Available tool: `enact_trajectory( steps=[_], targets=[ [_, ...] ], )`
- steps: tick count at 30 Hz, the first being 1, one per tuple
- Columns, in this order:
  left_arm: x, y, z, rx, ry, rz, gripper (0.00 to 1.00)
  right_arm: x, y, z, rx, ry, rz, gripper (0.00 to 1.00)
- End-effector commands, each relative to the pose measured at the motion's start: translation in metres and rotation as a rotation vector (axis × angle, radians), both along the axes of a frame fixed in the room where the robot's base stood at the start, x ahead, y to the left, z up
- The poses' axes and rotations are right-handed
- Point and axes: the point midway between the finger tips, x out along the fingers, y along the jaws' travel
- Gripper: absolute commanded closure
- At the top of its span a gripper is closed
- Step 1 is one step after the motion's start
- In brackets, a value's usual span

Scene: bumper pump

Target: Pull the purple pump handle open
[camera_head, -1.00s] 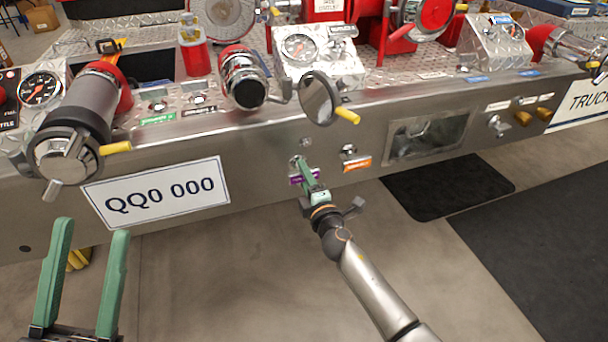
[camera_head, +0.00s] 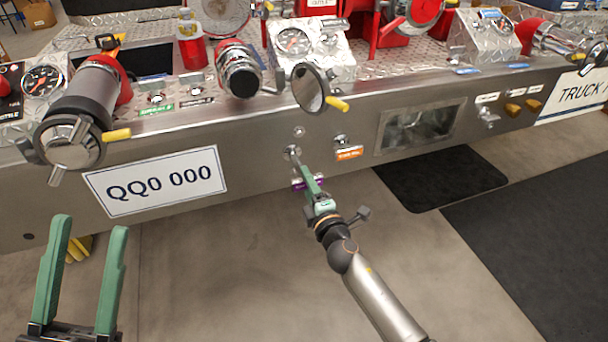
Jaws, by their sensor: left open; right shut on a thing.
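The pump handle (camera_head: 292,151) is a small metal pull on the front of the steel bumper, above a purple label (camera_head: 297,185). My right gripper (camera_head: 300,163) is shut on this handle, with its green fingers reaching up to it from below right. The fingers hide part of the handle and of the purple label. How far the handle stands out from the panel is hard to tell. My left gripper (camera_head: 85,232) is open and empty at the lower left, in front of the bumper and apart from it.
A similar metal pull with an orange label (camera_head: 349,153) sits just right of the handle. A round cap with a yellow lever (camera_head: 312,90) juts out above. The licence plate (camera_head: 155,181) is to the left.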

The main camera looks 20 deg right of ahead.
Motion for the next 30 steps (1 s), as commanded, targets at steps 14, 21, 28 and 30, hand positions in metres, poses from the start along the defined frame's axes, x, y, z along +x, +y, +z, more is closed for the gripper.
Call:
enact_trajectory(
  steps=[14,21,28,30],
  targets=[
    [0.0001,0.0005,0.0003,0.0,0.0,0.003,0.5,-0.0038,-0.0002,-0.0014,-0.001,0.003,0.0,0.48],
    [0.0002,0.0008,0.0003,-0.001,0.0,0.004,0.5,-0.0029,-0.0002,-0.0002,0.0,0.0,0.0,0.3],
    [0.0003,0.0009,0.0007,-0.001,0.0,0.004,0.5,-0.0048,-0.0002,0.0001,0.0,0.0,0.0,0.3],
    [0.0003,0.0008,0.0015,0.0,0.0,0.004,0.5,-0.0094,-0.0003,-0.0001,0.0,0.001,0.0,0.3]
  ],
)
